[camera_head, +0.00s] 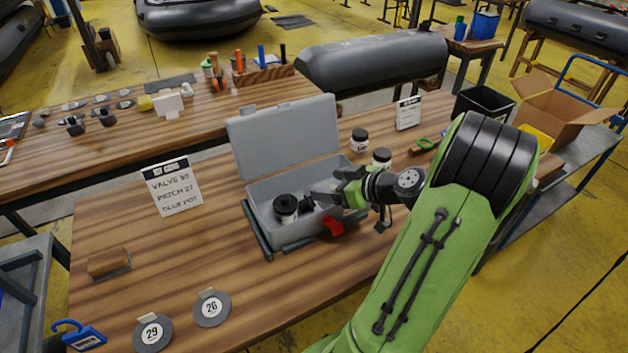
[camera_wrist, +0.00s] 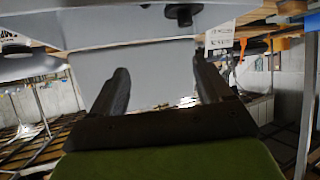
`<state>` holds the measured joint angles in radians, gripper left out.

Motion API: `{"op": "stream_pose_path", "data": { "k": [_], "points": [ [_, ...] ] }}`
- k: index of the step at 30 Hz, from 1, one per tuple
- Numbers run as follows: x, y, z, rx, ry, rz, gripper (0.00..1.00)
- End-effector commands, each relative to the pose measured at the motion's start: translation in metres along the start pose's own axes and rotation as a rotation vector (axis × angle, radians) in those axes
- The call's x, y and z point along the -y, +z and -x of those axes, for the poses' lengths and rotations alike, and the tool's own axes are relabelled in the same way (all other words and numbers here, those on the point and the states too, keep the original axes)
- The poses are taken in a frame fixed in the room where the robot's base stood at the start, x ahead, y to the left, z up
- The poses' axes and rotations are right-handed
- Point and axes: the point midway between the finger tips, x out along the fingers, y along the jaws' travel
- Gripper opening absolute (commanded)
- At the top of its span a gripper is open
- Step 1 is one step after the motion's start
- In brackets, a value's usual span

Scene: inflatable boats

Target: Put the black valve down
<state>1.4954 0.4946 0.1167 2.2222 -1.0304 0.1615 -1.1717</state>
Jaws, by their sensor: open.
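A black valve (camera_head: 286,205) sits inside the open grey case (camera_head: 252,207) on the wooden table, toward the case's left side. My gripper (camera_head: 318,196) is low over the case, just right of the valve. In the wrist view my gripper (camera_wrist: 158,78) has its two dark fingers spread, with only a grey surface between them. A small dark thing (camera_wrist: 183,14) beyond the fingertips may be the valve; I cannot tell. Part of the case floor is hidden behind my gripper.
The case's raised lid (camera_head: 283,135) stands behind it. A paper sign (camera_head: 172,187) is to the left, with round tags 29 (camera_head: 153,333) and 26 (camera_head: 212,309) in front. Two jars (camera_head: 360,141) stand behind right.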

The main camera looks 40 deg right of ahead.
Motion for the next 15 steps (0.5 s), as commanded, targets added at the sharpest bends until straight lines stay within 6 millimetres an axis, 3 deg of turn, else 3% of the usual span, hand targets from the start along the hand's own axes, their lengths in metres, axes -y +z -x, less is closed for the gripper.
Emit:
{"op": "stream_pose_path", "data": {
  "k": [4,9,11,15],
  "points": [
    [-0.001,-0.001,0.030,0.000,0.002,-0.001,0.78],
    [0.009,-0.005,0.036,0.021,-0.022,0.007,0.78],
    [0.026,-0.011,0.027,0.070,-0.061,0.017,0.78],
    [0.098,-0.030,0.006,0.284,-0.162,0.050,0.78]
  ]
}}
